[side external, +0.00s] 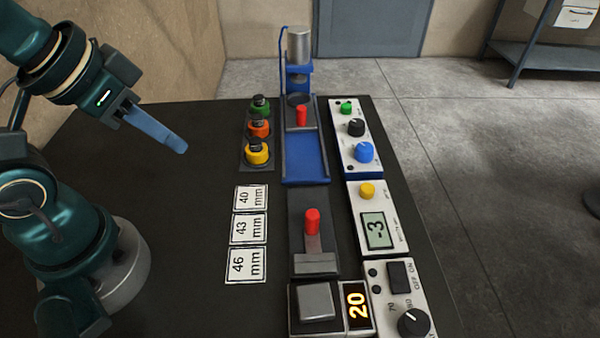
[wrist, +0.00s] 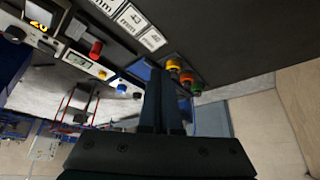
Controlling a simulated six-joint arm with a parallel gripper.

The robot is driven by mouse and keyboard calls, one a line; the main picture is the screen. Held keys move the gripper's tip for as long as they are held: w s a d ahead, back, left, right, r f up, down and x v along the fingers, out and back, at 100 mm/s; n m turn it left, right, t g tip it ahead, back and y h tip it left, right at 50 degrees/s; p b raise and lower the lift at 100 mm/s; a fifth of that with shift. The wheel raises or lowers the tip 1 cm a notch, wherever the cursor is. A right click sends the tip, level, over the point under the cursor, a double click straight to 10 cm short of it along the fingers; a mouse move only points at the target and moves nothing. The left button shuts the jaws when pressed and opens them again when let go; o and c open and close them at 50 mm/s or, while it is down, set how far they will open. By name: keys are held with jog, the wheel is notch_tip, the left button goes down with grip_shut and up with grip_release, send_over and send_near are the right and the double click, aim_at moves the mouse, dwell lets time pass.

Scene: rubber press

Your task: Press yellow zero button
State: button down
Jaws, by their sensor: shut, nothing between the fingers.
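The yellow zero button (side external: 367,191) sits on a white panel to the right of the blue press, just above a display (side external: 378,231) reading -3. It also shows small in the wrist view (wrist: 102,74), left of the fingers. My gripper (side external: 183,148) is shut and empty, raised in the air over the left part of the table. In the wrist view the fingers (wrist: 162,78) lie together.
Green, orange and yellow jars (side external: 257,151) stand in a holder between my gripper and the blue press (side external: 300,70). Red cylinders sit at the press and on a grey fixture (side external: 316,262). Knobs (side external: 364,152) rise from the panels. The table's left part is clear.

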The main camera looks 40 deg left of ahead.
jog(key=w+a+r+m+t+y, duration=0.1)
jog(key=w+a+r+t, duration=0.1)
jog(key=w+r, duration=0.4)
jog(key=m+t+h, duration=0.1)
jog(key=m+h, duration=0.1)
jog(key=m, duration=0.8)
send_over(361, 189)
notch_tip(361, 189, down, 8)
jog(key=shift+d+r, duration=0.1)
jog(key=shift+f, duration=4.4)
